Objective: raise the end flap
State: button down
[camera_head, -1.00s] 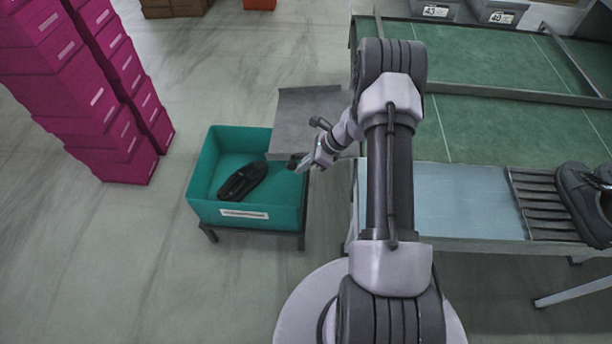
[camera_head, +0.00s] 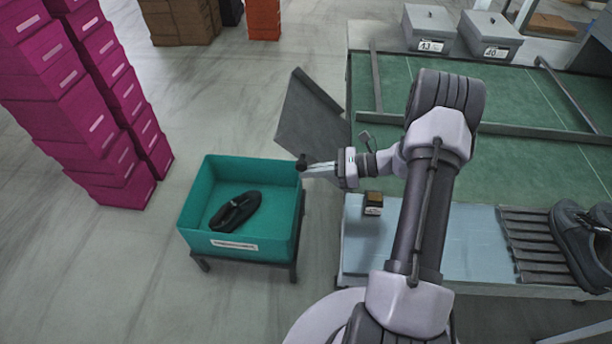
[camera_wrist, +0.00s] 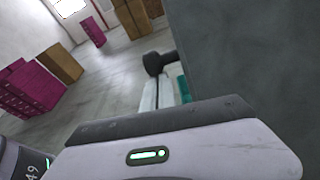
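The end flap (camera_head: 312,115) is a flat grey panel at the left end of the green-topped line. It stands tilted upward, its upper corner well above the table edge. In the wrist view the flap (camera_wrist: 258,60) fills the right side as a dark grey face. A short dark knob (camera_wrist: 158,62) sits at the flap's edge. My gripper (camera_head: 306,166) is at the flap's lower near corner, pointing left, with its pale fingers together on the knob; it also shows in the wrist view (camera_wrist: 162,90). The exact contact is small and partly hidden.
A teal crate (camera_head: 190,215) with a dark shoe (camera_head: 236,211) stands left of the line, below my gripper. Magenta boxes (camera_head: 70,95) are stacked at far left. A small brown-and-black item (camera_head: 373,203) lies on the pale blue surface (camera_head: 460,245). Grey lidded bins (camera_head: 428,28) stand behind.

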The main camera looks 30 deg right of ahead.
jog(key=s+d+r+t+y, duration=0.1)
jog(key=s+d+r, duration=0.3)
jog(key=d, duration=0.5)
jog(key=shift+s+d+t+y, duration=0.25)
jog(key=shift+s+y, duration=0.35)
jog(key=shift+s, duration=0.65)
jog(key=shift+a, duration=0.1)
